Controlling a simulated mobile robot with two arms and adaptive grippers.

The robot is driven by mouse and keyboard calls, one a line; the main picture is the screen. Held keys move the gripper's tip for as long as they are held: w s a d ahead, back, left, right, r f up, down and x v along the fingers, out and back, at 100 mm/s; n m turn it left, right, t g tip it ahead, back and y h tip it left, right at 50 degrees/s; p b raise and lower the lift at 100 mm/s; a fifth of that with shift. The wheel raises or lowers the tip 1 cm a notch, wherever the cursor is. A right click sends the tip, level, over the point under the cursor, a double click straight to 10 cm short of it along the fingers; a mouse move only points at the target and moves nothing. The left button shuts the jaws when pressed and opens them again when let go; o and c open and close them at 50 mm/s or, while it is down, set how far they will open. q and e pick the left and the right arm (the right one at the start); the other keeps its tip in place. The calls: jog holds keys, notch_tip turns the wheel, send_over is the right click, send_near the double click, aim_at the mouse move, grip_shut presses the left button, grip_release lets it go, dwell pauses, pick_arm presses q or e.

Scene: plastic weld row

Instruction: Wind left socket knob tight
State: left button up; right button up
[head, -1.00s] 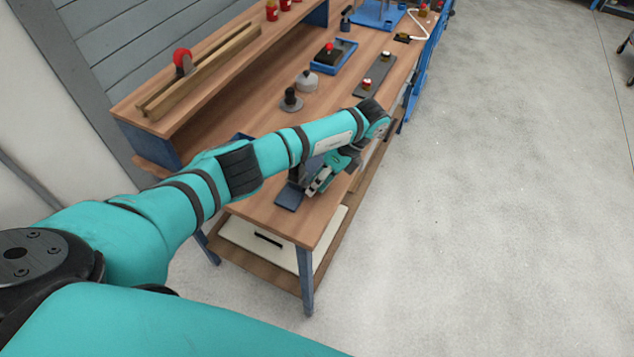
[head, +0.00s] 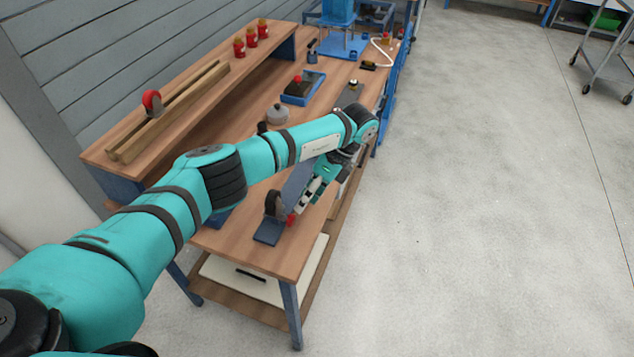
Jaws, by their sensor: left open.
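A small red knob (head: 291,219) sits low on the right side of a dark round clamp or ring (head: 274,204). The ring stands upright on a blue-grey foot (head: 268,232) at the near end of the wooden bench (head: 265,259). My left gripper (head: 303,204) is open, its fingers pointing down toward the knob from just above and right. A long blue-grey piece (head: 297,183) runs back from the ring and is partly hidden by my left arm. I cannot tell whether the fingers touch the knob. My right gripper is out of view.
A shelf with wooden rails (head: 180,108) and a red-rimmed wheel (head: 152,102) runs along the wall. Behind my arm are a grey lidded pot (head: 277,114), a blue tray (head: 302,88) and a blue machine (head: 343,43). Open floor lies to the right.

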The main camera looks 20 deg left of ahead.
pick_arm(q)
jog(key=v, duration=0.5)
jog(key=shift+w+d+r, duration=0.1)
jog(key=shift+d+r, duration=0.05)
jog(key=shift+r, duration=0.15)
